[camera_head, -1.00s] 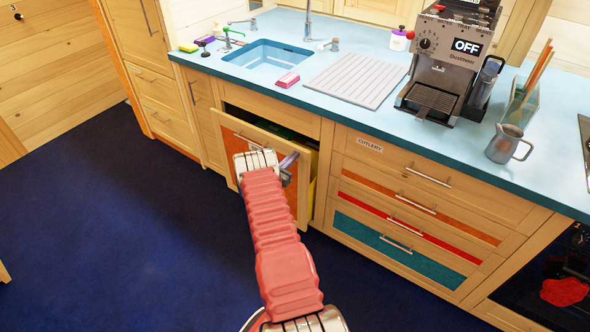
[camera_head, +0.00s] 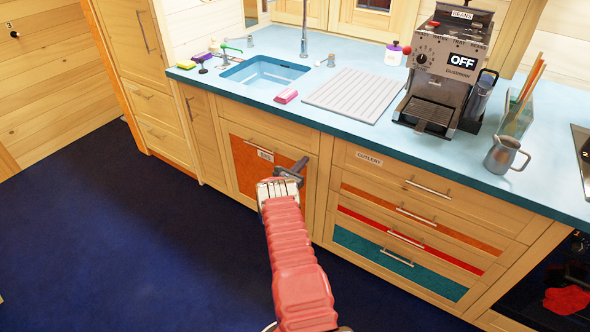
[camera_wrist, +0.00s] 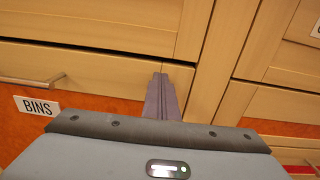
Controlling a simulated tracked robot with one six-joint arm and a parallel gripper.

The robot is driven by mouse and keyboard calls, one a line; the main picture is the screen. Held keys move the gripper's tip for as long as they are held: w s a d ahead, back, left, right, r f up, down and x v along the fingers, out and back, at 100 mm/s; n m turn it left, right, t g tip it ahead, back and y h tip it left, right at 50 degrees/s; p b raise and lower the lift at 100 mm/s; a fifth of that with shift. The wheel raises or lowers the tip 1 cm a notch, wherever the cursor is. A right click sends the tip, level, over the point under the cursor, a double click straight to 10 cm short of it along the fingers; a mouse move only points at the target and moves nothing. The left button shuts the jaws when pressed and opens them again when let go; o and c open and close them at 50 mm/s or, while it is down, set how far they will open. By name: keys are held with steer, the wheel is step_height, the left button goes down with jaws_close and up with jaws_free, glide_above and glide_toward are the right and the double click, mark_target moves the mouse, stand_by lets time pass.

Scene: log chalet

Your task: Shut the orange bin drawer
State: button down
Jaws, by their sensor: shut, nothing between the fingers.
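The orange bin drawer (camera_head: 250,172), with an orange panel and a small label, is under the sink. Its front looks flush with the cabinet around it. In the wrist view its "BINS" label (camera_wrist: 37,106), a metal handle (camera_wrist: 32,80) and part of the orange panel (camera_wrist: 15,140) show at the left. My gripper (camera_head: 300,165) is shut and empty, at the upper right part of the drawer front. In the wrist view my gripper (camera_wrist: 161,82) points at the wood near the drawer's right edge. I cannot tell whether the fingertips touch it.
The cutlery drawers (camera_head: 420,205) with orange, red and teal panels are to the right. The blue counter (camera_head: 345,130) above holds a sink (camera_head: 267,72), a ribbed mat (camera_head: 352,95) and a coffee machine (camera_head: 443,85). The dark blue floor (camera_head: 120,240) at the left is clear.

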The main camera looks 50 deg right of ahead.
steer(key=shift+s+d+r, duration=0.1)
steer(key=shift+s+d, duration=0.4)
steer(key=shift+s, duration=0.15)
steer(key=a, duration=1.5)
